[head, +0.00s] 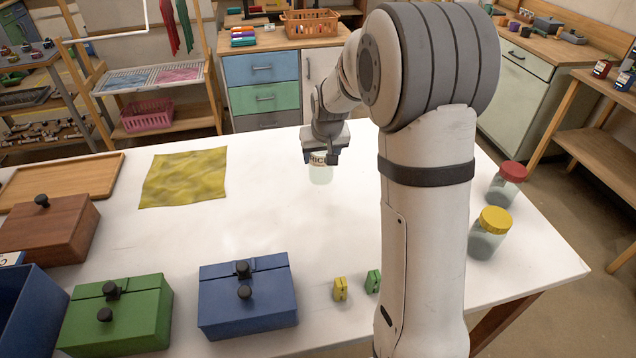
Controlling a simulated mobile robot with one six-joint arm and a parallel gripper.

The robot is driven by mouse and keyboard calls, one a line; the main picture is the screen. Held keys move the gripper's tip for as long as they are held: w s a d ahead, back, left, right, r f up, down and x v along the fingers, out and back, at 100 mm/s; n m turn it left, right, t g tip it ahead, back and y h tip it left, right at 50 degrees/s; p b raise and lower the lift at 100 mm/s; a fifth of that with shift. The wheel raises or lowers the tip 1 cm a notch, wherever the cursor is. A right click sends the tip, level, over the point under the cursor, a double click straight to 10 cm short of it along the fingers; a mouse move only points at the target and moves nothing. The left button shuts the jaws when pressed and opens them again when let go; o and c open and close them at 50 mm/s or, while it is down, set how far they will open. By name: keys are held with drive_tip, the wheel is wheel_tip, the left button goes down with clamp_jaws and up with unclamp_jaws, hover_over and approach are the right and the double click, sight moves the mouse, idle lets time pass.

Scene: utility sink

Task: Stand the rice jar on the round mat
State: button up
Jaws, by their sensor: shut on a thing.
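The rice jar (320,176) is a small, pale, see-through jar with a label partly covered by the fingers. It is near the far middle of the white table. My gripper (321,157) points down and is shut on the jar's upper part. The jar looks upright; I cannot tell whether its base touches the table or hangs just above it. No round mat shows in this view; my arm hides part of the table to the right of the jar.
On the white table (300,220), a yellow cloth (183,178) lies left of the jar. Blue (247,302) and green (115,322) lidded boxes stand in front. Red-lidded (506,186) and yellow-lidded (487,236) jars stand right of my arm. The table's middle is clear.

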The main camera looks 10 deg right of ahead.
sight(321, 178)
wheel_tip(321, 178, down, 4)
drive_tip(key=shift+w+f, duration=0.1)
drive_tip(key=shift+f+p, duration=0.5)
drive_tip(key=shift+f, duration=1.4)
drive_tip(key=shift+f, duration=0.1)
drive_tip(key=o, duration=1.1)
drive_tip(key=shift+o, duration=0.2)
